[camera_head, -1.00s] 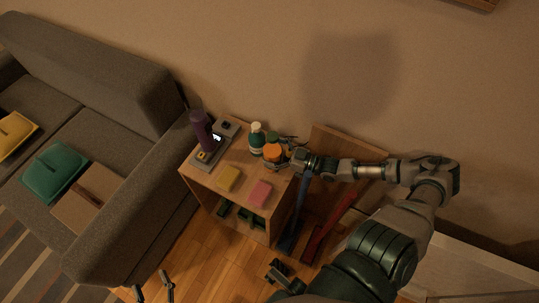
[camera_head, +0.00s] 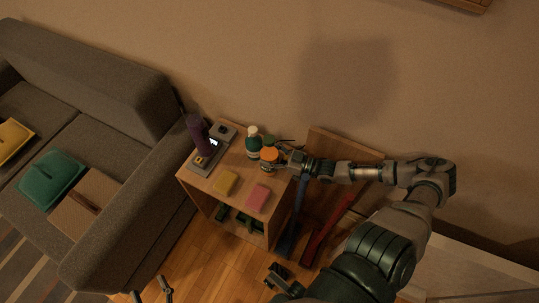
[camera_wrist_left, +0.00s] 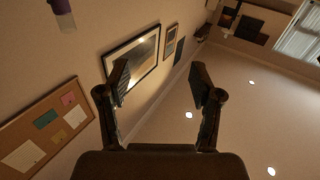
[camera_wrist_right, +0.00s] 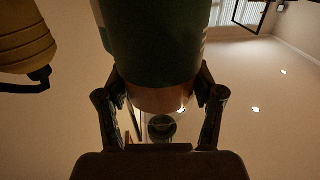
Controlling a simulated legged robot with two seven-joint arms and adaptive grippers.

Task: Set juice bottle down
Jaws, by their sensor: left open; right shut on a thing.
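My right gripper (camera_head: 284,156) is at the right back edge of the small wooden cabinet top. In the right wrist view (camera_wrist_right: 160,105) it is shut on a dark green, round thing with an orange-brown band below it, which I take to be the juice bottle (camera_wrist_right: 152,45). In the head view its green top (camera_head: 270,140) shows behind an orange-lidded jar (camera_head: 269,155). Its base is hidden, so I cannot tell whether it touches the cabinet top. My left gripper (camera_head: 152,296) is open and empty at the bottom left; it also shows in the left wrist view (camera_wrist_left: 160,85).
The wooden cabinet (camera_head: 198,185) also holds a teal bottle with a white cap (camera_head: 254,143), a purple bottle (camera_head: 197,133), a yellow sponge (camera_head: 225,182) and a pink sponge (camera_head: 258,197). A grey sofa (camera_head: 120,185) stands left. Blue (camera_head: 292,225) and red (camera_head: 330,230) upright pieces stand right.

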